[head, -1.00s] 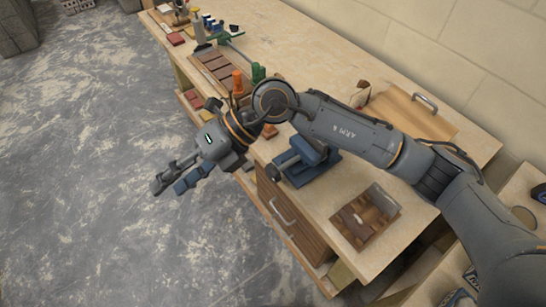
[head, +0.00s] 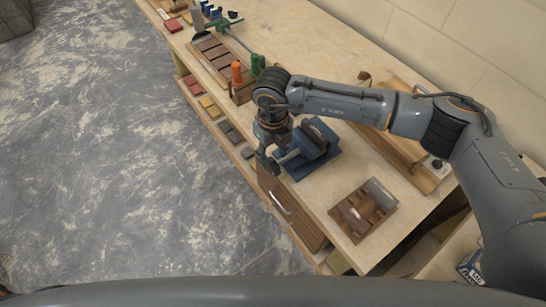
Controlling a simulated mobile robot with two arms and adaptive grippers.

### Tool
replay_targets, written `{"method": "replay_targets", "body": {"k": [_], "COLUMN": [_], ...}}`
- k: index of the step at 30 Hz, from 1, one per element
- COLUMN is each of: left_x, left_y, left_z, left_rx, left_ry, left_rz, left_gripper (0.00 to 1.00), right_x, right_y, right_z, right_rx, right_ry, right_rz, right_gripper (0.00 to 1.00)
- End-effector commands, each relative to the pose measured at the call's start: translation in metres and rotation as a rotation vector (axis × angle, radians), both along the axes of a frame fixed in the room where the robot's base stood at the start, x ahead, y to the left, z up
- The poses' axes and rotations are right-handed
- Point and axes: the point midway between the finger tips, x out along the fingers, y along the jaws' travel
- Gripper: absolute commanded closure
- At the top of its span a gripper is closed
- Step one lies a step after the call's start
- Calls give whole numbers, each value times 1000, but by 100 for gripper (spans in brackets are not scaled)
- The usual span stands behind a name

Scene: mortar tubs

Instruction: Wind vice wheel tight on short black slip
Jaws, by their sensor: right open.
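The blue vice (head: 309,150) stands on the workbench near its front edge, in the middle of the head view. My right gripper (head: 270,163) points down just left of the vice, by the wheel side at the bench's front edge. It is open. The gripper and wrist cover part of the vice's front, so I cannot make out the wheel clearly, nor whether a black slip sits between the jaws. Dark slips (head: 231,133) lie on the lower shelf, left of the vice. My left gripper is not in view.
A wooden tray with blocks (head: 363,209) lies right of the vice. Orange (head: 236,72) and green (head: 257,65) handled tools stand behind my wrist, beside a slotted brown rack (head: 214,57). Red and yellow slips (head: 209,106) lie on the lower shelf. The floor at left is clear.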

Motion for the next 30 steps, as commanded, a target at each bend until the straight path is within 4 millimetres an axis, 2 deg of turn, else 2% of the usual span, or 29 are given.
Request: {"method": "replay_targets", "body": {"k": [3, 9, 19, 20, 26, 30], "left_x": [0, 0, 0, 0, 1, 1], "left_y": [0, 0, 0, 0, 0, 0], "left_z": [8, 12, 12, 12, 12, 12], "left_rx": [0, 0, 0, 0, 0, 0], "left_ry": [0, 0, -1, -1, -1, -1], "left_rz": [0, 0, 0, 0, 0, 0], "left_gripper": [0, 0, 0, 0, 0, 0], "right_x": [-1, -1, 0, 0, 0, 0], "right_y": [0, 1, 1, 0, 1, 1], "right_z": [-19, -39, -43, -43, -43, -43], "right_rx": [-1, 2, 1, 1, 1, 2], "right_ry": [3, 1, 0, 0, 0, -1], "right_rz": [-1, 1, 1, 1, 1, 1], "right_gripper": [55, 55, 55, 59, 100, 100]}}
